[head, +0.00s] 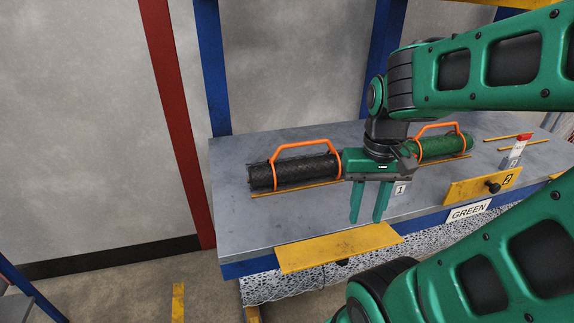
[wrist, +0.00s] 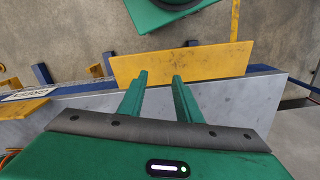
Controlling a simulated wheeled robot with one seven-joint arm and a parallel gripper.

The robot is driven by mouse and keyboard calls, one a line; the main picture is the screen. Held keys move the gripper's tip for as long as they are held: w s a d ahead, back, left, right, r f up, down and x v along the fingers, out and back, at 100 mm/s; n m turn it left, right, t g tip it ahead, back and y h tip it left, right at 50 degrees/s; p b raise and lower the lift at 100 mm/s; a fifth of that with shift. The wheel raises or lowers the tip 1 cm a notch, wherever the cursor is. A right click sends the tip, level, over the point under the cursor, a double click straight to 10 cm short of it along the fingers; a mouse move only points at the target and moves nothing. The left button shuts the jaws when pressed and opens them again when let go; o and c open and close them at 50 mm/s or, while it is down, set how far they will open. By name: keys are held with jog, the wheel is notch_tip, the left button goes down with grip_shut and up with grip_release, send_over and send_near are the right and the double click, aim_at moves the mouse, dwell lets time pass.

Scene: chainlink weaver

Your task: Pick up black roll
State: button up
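The black roll (head: 293,174) lies on the left part of the grey table, with an orange handle (head: 306,144) arching over it. My gripper (head: 369,221) points down over the front part of the table, to the right of the black roll and apart from it. Its two green fingers are parted with nothing between them. In the wrist view the open fingers (wrist: 160,76) point toward the yellow plate at the table's front edge. The black roll is not seen in the wrist view.
A green roll (head: 445,146) with an orange handle lies on the table (head: 240,220) to the right, partly behind my gripper. A yellow plate (head: 335,248) juts from the front edge. Bare table lies left of the black roll.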

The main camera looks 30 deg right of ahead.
jog(key=shift+w+d, duration=0.1)
jog(key=o, duration=1.4)
jog(key=shift+w+d+r+m, duration=0.15)
jog(key=shift+d+r+m, duration=0.1)
jog(key=shift+r+m, duration=0.4)
jog(key=m+t, duration=0.2)
jog(key=m, duration=1.2)
send_near(305, 159)
jog(key=shift+n+h, duration=0.25)
jog(key=shift+h, duration=0.15)
notch_tip(305, 159, down, 5)
jog(key=shift+w+a+r, duration=0.15)
jog(key=shift+w+a, duration=0.05)
jog(key=shift+w+d+f, duration=0.1)
jog(key=shift+w+f, duration=0.1)
jog(key=shift+f, duration=0.6)
jog(key=shift+w+f, duration=0.2)
jog(key=shift+f, duration=0.55)
jog(key=shift+w+d+f, duration=0.1)
jog(key=shift+w+f, duration=0.15)
jog(key=shift+f, duration=0.55)
